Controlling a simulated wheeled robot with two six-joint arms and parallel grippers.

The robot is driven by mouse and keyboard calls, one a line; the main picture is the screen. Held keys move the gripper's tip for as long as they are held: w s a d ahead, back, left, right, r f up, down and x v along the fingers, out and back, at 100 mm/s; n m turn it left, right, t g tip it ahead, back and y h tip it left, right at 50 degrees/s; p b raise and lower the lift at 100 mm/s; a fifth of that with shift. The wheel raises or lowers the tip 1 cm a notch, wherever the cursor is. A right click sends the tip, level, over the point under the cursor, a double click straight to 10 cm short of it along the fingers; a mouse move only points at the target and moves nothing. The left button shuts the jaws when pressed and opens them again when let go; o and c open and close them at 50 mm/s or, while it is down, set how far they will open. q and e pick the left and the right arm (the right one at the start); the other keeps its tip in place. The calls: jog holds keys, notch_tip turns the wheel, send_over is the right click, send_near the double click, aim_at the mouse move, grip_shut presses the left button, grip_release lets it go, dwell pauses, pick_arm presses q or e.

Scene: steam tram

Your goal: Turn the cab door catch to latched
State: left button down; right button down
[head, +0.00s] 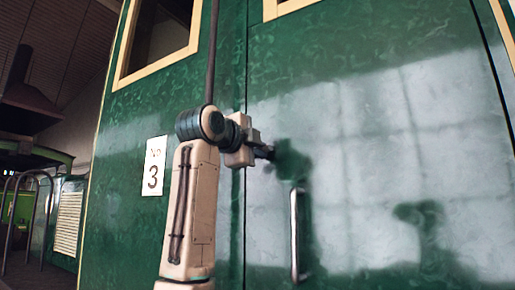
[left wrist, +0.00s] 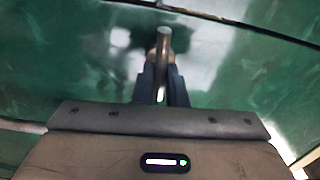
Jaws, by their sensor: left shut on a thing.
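The green cab door (head: 400,150) fills the right of the head view, with its left edge along a thin vertical seam. My left gripper (head: 268,152) is at the door face, just right of that seam and above a silver handle. In the left wrist view its two dark fingers (left wrist: 162,78) are shut on a short metal bar, which looks like the door catch (left wrist: 163,42). The bar stands up between the fingers against the green panel. In the head view the gripper hides the catch. My right gripper is in neither view.
An upright silver grab handle (head: 294,235) is fixed to the door just below my left gripper. A white plate with "No 3" (head: 153,166) is on the panel left of the seam. Cream-framed windows (head: 160,40) are above. Curved rails (head: 30,190) stand at far left.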

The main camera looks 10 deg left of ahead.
pick_arm(q)
jog(key=shift+m, duration=0.4)
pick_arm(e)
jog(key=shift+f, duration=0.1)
pick_arm(q)
jog(key=shift+f, duration=0.1)
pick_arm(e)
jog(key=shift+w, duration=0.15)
pick_arm(q)
jog(key=c, duration=1.5)
grip_release()
jog(key=shift+o, duration=0.2)
